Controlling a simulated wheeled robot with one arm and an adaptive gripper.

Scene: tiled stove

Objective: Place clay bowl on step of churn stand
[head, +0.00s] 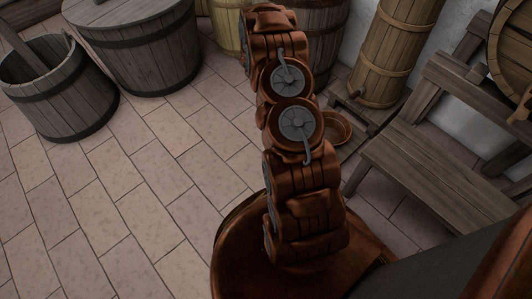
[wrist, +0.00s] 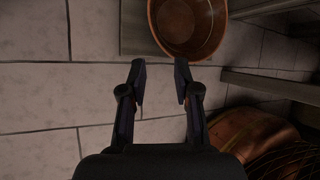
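The reddish-brown clay bowl (head: 337,127) is upright and empty, low beside my arm in the head view, its left part hidden by the arm. In the wrist view the bowl (wrist: 188,25) is at the top, over a flat grey-brown board (wrist: 136,32) that looks like the step of the churn stand. The tall wooden churn (head: 388,50) stands just behind the bowl, on the low stand (head: 359,113). My gripper (wrist: 160,64) is open and empty, with its fingertips apart from the bowl's near rim. The gripper is hidden behind my arm in the head view.
A wooden bench (head: 420,165) stands to the right of the bowl, with a barrel (head: 511,50) above it. A large lidded tub (head: 140,40) and an open bucket (head: 60,88) stand at the left. The tiled floor (head: 130,180) at the left is clear.

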